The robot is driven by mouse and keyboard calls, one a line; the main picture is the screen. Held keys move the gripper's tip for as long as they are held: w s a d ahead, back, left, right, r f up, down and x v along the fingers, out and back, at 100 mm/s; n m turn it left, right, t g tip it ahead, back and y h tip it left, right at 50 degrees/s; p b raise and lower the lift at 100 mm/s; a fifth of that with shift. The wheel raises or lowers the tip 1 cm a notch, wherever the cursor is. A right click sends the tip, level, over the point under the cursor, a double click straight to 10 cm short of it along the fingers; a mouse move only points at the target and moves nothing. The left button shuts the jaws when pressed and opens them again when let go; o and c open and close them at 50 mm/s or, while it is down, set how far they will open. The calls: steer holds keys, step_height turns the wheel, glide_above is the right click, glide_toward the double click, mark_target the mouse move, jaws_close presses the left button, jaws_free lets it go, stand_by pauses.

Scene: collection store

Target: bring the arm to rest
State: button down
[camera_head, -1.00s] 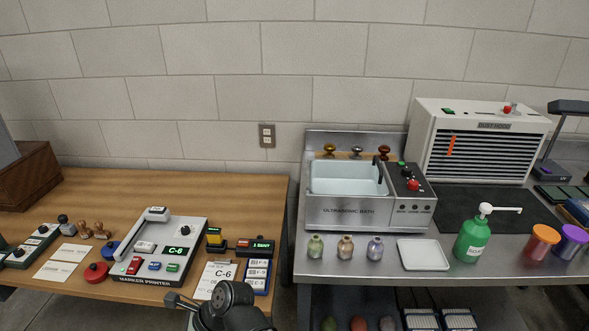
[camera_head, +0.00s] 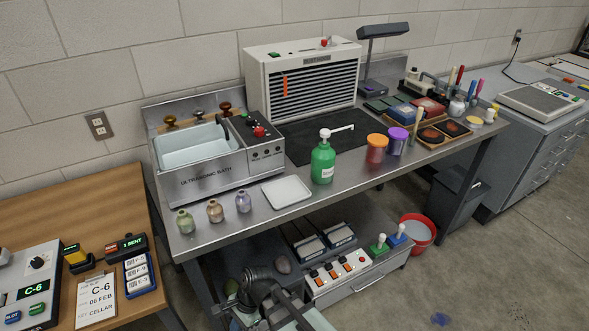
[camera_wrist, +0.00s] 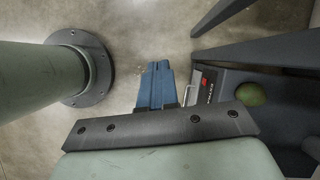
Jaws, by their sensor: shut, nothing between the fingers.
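My gripper (camera_wrist: 156,70) shows in the wrist view as two blue fingers side by side, shut with nothing between them. Bare concrete floor lies beyond the fingertips. In the head view my dark arm joint and a pale green link show at the bottom centre, in front of the bench's lower shelf. My fingers cannot be made out there. In the wrist view a pale green column of mine with a round flange stands at the left.
In the wrist view a green rounded object (camera_wrist: 250,94) lies on a dark shelf right of my fingers. The steel bench (camera_head: 225,232) carries the ultrasonic bath (camera_head: 205,182), green pump bottle (camera_head: 322,164) and dust hood (camera_head: 262,62). A red bucket (camera_head: 424,243) stands on the floor.

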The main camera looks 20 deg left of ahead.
steer(key=w+d+f+n+h, duration=0.15)
steer(key=d+f, duration=0.25)
steer(key=d, duration=0.4)
steer(key=w+d+f, duration=0.3)
steer(key=d+f, duration=0.1)
steer(key=d, duration=0.4)
steer(key=w+d+f+n+h, duration=0.1)
steer(key=w+d+f, duration=0.1)
steer(key=d+f, duration=0.4)
steer(key=s+d+f+n, duration=0.1)
steer(key=s+d+f, duration=0.1)
steer(key=s+d, duration=0.2)
steer(key=s+d+f+n+g, duration=0.1)
steer(key=s+d, duration=0.3)
steer(key=d, duration=0.7)
steer(key=s+d+f+n+g, duration=0.1)
steer(key=s+d+f, duration=0.3)
steer(key=d, duration=0.4)
steer(key=shift+f+h, duration=0.1)
steer(key=shift+h, duration=0.15)
